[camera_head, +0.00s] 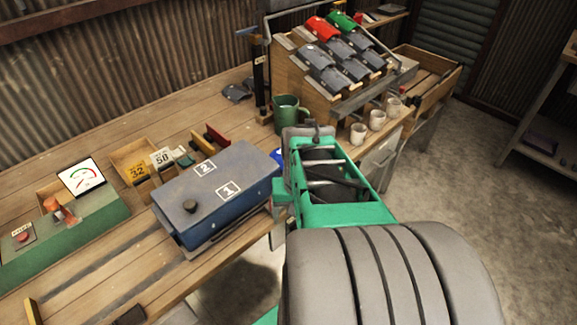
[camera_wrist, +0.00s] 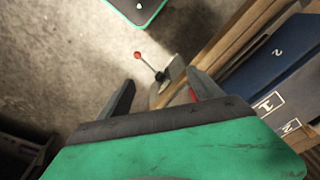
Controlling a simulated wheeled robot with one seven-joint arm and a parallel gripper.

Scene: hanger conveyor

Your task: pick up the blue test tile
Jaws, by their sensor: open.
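My gripper (camera_wrist: 163,90) is open and empty in the wrist view, its two dark fingers spread apart above the floor beside the bench edge. In the head view, my arm hides the fingers. A small blue piece (camera_head: 277,156) shows at the right end of the blue box, partly hidden by my arm; I cannot tell whether it is the blue test tile. No blue tile shows clearly in the wrist view.
The blue box (camera_head: 215,190), marked 1 and 2, stands on the wooden bench (camera_head: 120,85). Numbered tags (camera_head: 138,172) lie in a tray to its left. A green mug (camera_head: 287,112) and pale cups (camera_head: 377,119) stand behind my arm. A red-knobbed lever (camera_wrist: 148,64) rises near the fingers.

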